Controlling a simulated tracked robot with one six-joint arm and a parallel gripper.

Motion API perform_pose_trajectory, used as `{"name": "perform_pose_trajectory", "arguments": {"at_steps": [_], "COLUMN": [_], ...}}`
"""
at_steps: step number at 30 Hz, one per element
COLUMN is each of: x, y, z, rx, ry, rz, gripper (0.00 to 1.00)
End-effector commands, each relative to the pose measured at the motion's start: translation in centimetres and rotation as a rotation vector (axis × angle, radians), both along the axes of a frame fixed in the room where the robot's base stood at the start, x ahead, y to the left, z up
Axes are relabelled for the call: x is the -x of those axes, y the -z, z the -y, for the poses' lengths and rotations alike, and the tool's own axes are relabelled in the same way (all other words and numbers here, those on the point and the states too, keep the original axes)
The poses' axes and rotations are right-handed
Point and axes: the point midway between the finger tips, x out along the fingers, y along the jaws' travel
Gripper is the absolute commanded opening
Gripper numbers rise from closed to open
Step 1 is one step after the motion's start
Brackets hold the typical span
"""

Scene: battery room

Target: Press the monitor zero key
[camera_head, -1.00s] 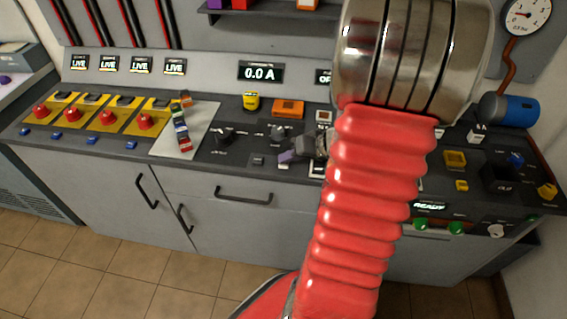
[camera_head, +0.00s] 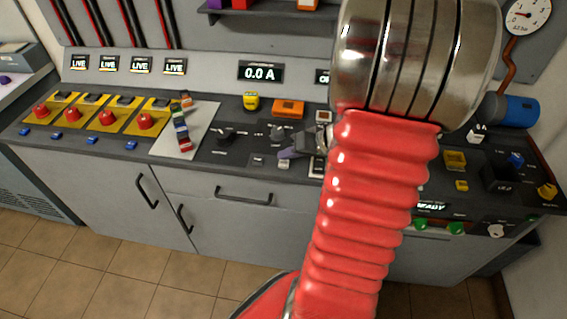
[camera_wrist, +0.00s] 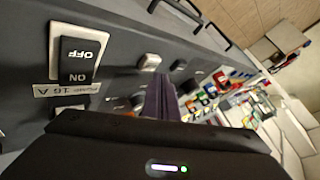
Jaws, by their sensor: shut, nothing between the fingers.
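My gripper (camera_head: 287,153) is shut and empty, its purple-grey fingertips low over the dark console top. In the wrist view the shut fingers (camera_wrist: 160,100) point at the console, close to a small pale key (camera_wrist: 149,62). A pale key (camera_head: 283,164) also shows just below the fingertips in the head view, and a dark key (camera_head: 258,160) lies to its left. The key labels are too small to read, so I cannot tell which is the monitor zero key. I see no clear contact between fingertips and a key. The display (camera_head: 261,73) on the back panel reads 0.0 A.
An OFF/ON rocker switch (camera_wrist: 76,60) is beside the fingers in the wrist view. A dark knob (camera_head: 226,136), an orange block (camera_head: 288,108) and a yellow item (camera_head: 251,102) stand nearby. Red buttons (camera_head: 145,121) line the left. My red arm hides part of the console's right.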

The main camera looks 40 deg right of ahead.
Motion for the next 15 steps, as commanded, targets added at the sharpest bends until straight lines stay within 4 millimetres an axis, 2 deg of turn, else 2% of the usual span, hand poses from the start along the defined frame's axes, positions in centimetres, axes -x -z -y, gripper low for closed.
{"name": "perform_pose_trajectory", "arguments": {"at_steps": [15], "x": [-0.02], "y": [-0.74], "z": [0.04], "rx": [0.003], "ry": [-0.001], "rz": [0.001], "gripper": [0.0]}}
